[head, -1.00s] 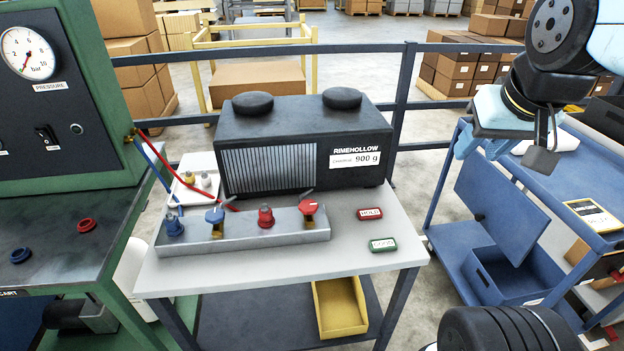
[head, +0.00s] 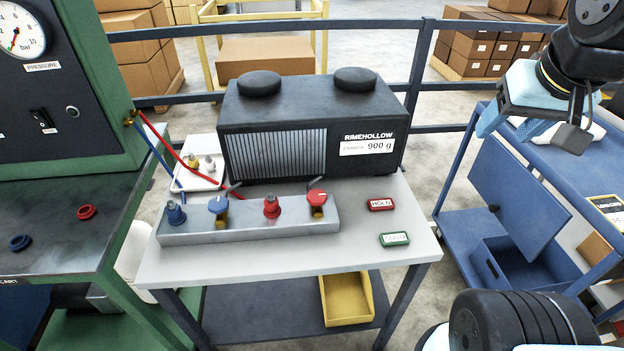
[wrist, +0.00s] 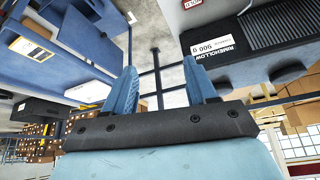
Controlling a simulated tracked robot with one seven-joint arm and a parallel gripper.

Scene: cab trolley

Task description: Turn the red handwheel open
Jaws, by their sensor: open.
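The red handwheel (head: 317,197) sits on a brass valve at the right end of a grey manifold block (head: 260,236) on the white-topped table. A blue handwheel (head: 218,205) on a similar valve stands to its left. A red fitting (head: 272,207) is between them, and a blue fitting (head: 176,214) is at the left end. My gripper (head: 528,128) is open and empty, well to the right of the manifold and above a blue trolley. Its two blue fingers, spread apart, also show in the wrist view (wrist: 160,72). The handwheel is not visible there.
A black Rimehollow unit (head: 312,128) stands behind the manifold. Red HOLD (head: 381,205) and green (head: 394,239) labelled blocks lie to its right. A green gauge cabinet (head: 60,90) is left, with red and blue hoses. A blue trolley (head: 520,190) stands right. A rail (head: 440,87) runs behind.

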